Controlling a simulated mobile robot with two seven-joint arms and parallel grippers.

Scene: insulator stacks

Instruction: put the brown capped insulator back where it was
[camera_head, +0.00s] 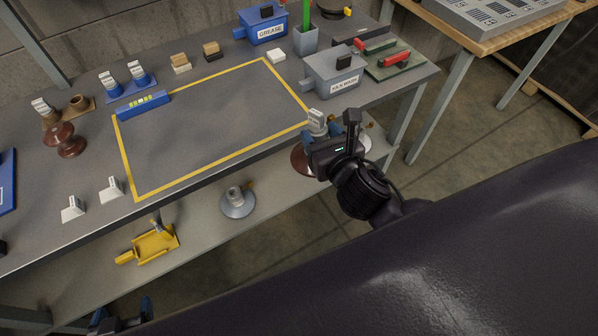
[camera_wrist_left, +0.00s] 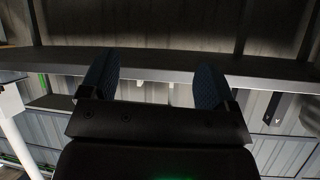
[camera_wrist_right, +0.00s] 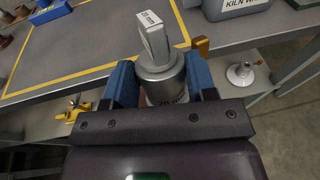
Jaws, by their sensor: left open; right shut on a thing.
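My right gripper (camera_head: 318,132) is shut on the grey metal cap (camera_wrist_right: 160,75) of the brown capped insulator, near the table's front right edge. Part of its brown disc (camera_head: 301,160) shows beside the gripper in the head view; the rest is hidden. I cannot tell whether the disc touches anything below. My left gripper (camera_wrist_left: 155,85) is open and empty. Only part of it shows at the lower left of the head view.
A yellow-outlined area (camera_head: 205,115) on the table is clear. A brown spool-shaped insulator (camera_head: 65,141) stands at the left. The lower shelf holds a grey disc insulator (camera_head: 237,204) and a yellow holder (camera_head: 152,246). A grey "KILN" labelled box (camera_head: 333,75) stands behind my right gripper.

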